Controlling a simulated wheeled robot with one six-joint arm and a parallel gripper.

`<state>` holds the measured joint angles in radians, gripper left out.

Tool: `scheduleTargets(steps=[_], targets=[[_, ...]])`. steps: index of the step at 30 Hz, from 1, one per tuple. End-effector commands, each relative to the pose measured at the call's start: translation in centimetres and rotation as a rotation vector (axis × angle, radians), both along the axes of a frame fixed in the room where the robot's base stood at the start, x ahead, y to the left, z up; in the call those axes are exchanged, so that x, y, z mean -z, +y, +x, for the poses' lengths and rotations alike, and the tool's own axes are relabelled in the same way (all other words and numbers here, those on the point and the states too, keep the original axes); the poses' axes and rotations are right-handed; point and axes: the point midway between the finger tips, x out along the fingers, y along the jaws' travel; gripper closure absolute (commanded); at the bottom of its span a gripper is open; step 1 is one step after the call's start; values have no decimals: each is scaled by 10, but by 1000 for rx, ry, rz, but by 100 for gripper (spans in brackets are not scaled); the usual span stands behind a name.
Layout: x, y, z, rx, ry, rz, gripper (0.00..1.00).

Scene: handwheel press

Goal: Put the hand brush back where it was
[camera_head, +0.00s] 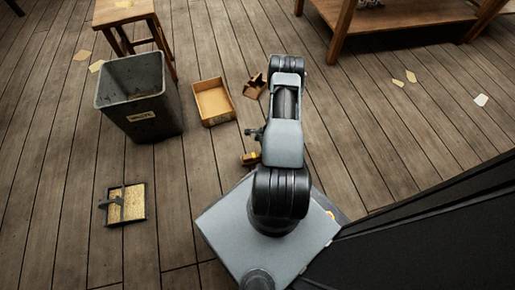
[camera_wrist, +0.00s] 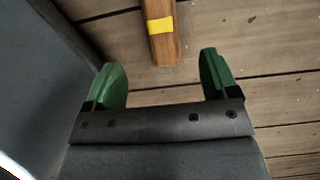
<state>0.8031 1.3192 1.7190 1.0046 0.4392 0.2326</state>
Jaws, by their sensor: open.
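A wooden bar with a yellow band (camera_wrist: 160,26), which looks like the hand brush's handle, lies at the top middle of the wrist view. Its other end is cut off by the frame, and no bristles show. In the head view a small brown and yellow piece (camera_head: 250,158), probably the same thing, shows on the floor beside my arm, partly hidden. My gripper (camera_wrist: 158,66) has its green fingers spread wide, with nothing held. The bar's near end is ahead of the gap between the fingertips. In the head view my arm hides the gripper.
A grey bin (camera_head: 150,118) and an open shallow wooden box (camera_head: 214,101) stand at the upper left. A flat pan with a dark handle (camera_head: 125,204) lies at left. A wooden stool (camera_head: 127,12) and table (camera_head: 400,18) are behind. Scraps lie about; the lower left floor is mostly clear.

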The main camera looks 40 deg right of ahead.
Motion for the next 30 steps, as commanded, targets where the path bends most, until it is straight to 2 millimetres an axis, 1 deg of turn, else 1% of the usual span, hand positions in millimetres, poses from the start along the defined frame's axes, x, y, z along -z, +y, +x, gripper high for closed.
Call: scheduleTargets(steps=[1, 2, 5, 8, 11, 12, 13, 14, 15, 17, 18, 20, 21, 23, 24, 26, 27, 30], targets=[[-7, -2, -1, 0, -1, 0, 20], [-9, -3, -1, -1, -1, -1, 20], [-22, -4, 4, -27, -12, -7, 20], [-52, -3, 21, -116, -48, -29, 20], [-104, 7, 48, -276, -106, -66, 20], [-129, 15, 58, -359, -133, -82, 20], [-148, 23, 65, -423, -153, -97, 20], [-168, 31, 71, -491, -173, -110, 20], [-194, 43, 78, -583, -198, -131, 20], [-232, 62, 83, -717, -233, -162, 20], [-256, 76, 84, -806, -254, -183, 20], [-290, 97, 82, -939, -284, -216, 20], [-312, 111, 79, -1025, -301, -241, 20], [-342, 130, 70, -1154, -326, -279, 20], [-360, 143, 62, -1238, -339, -306, 20], [-384, 160, 49, -1358, -357, -347, 20], [-398, 170, 39, -1432, -366, -375, 20], [-426, 189, 14, -1598, -383, -443, 20]])
